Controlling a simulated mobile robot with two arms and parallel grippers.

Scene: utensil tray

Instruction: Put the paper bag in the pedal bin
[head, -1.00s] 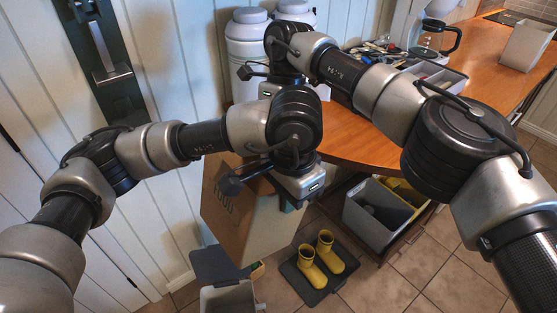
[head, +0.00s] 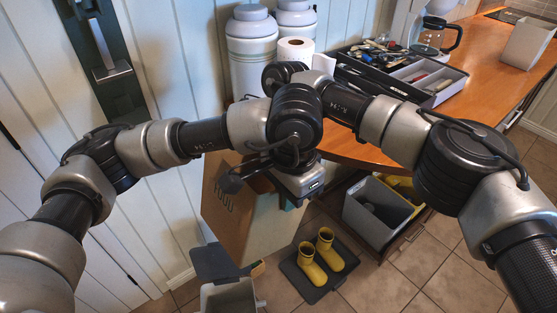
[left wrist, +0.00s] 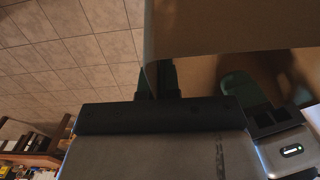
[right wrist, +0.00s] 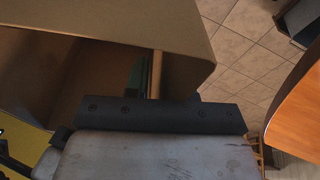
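The paper bag (head: 245,220) is a tall brown bag with dark lettering, upright and open at the top, beside the wooden counter. The pedal bin (head: 228,297) is at the bottom edge of the head view, its dark lid (head: 213,263) raised. My left gripper is shut on the bag's upper wall (left wrist: 230,25) in the left wrist view (left wrist: 160,80); its tips are hidden in the head view. My right gripper (right wrist: 165,80) is at the bag's rim with its fingers apart, a strip of bag wall between them. Its far finger is mostly hidden.
Yellow boots (head: 312,268) stand on a dark mat to the bag's right. A grey bin (head: 375,215) sits under the counter (head: 360,145). A utensil tray (head: 440,90), paper roll (head: 296,50) and white canisters (head: 252,60) are on the counter.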

